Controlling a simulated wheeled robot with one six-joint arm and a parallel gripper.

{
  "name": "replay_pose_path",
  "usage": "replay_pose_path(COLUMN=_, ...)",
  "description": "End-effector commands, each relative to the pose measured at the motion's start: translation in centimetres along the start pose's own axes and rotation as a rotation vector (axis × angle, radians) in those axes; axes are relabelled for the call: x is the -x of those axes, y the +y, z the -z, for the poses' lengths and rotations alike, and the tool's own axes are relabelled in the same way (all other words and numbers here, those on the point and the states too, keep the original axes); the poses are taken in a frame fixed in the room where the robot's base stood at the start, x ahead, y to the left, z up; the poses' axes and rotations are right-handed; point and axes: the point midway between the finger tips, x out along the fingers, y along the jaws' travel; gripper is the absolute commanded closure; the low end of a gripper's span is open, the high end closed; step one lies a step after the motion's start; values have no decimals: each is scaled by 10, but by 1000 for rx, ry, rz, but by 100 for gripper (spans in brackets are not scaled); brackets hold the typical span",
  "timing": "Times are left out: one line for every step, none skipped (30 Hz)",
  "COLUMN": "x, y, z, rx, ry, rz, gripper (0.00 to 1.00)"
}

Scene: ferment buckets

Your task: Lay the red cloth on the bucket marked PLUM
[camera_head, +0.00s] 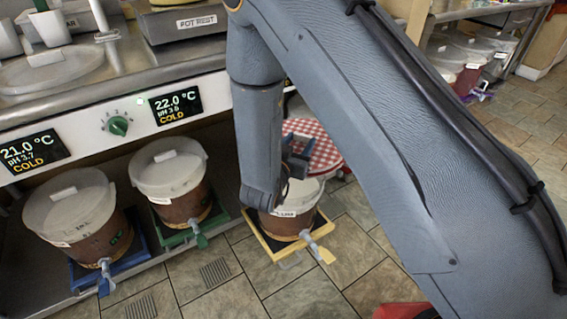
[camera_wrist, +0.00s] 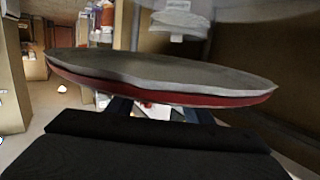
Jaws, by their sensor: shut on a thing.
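A red-and-white checked round cloth (camera_head: 318,150) is held at my gripper (camera_head: 292,168), above and behind the bucket with a white lid (camera_head: 307,190). That bucket's label is partly hidden by my arm; the letters LUM show. It stands on a yellow tray with a yellow tap. In the wrist view, a wide flat disc (camera_wrist: 160,75), grey on its face with a red edge, spans the picture in front of my jaws. I take it to be the cloth. The fingertips are mostly hidden. The cloth looks apart from the lid, but the gap is unclear.
Two more lidded buckets stand at left, on a blue tray (camera_head: 130,262) and a green tray (camera_head: 165,238), under a metal counter (camera_head: 100,85). Several buckets stand at the far right. A red thing (camera_head: 400,311) shows at the bottom edge. Tiled floor lies open in front.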

Motion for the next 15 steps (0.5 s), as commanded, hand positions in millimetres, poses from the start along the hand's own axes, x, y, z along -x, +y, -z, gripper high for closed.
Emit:
replay_pose_path(x=5, y=-13, z=-12, rx=-4, ry=1, rz=-11, gripper=77)
replay_pose_path(x=8, y=-18, z=-15, rx=-5, ry=1, rz=-20, gripper=77)
replay_pose_path(x=13, y=-23, z=-19, rx=-7, ry=0, rz=-33, gripper=77)
replay_pose_path(x=16, y=-26, z=-21, rx=-8, ry=0, rz=-41, gripper=77)
replay_pose_path(x=19, y=-29, z=-23, rx=-8, ry=0, rz=-48, gripper=77)
replay_pose_path(x=22, y=-32, z=-26, rx=-9, ry=0, rz=-55, gripper=77)
replay_pose_path(x=24, y=-34, z=-27, rx=-10, ry=0, rz=-62, gripper=77)
replay_pose_path(x=26, y=-36, z=-28, rx=-11, ry=0, rz=-65, gripper=77)
replay_pose_path(x=28, y=-37, z=-29, rx=-11, ry=0, rz=-69, gripper=77)
replay_pose_path(x=29, y=-38, z=-30, rx=-11, ry=0, rz=-72, gripper=77)
replay_pose_path(x=30, y=-38, z=-30, rx=-10, ry=0, rz=-74, gripper=77)
replay_pose_path(x=30, y=-38, z=-30, rx=-10, ry=0, rz=-76, gripper=77)
replay_pose_path(x=30, y=-38, z=-31, rx=-10, ry=0, rz=-76, gripper=77)
replay_pose_path(x=30, y=-38, z=-32, rx=-10, ry=0, rz=-77, gripper=77)
replay_pose_path(x=30, y=-38, z=-33, rx=-10, ry=0, rz=-77, gripper=77)
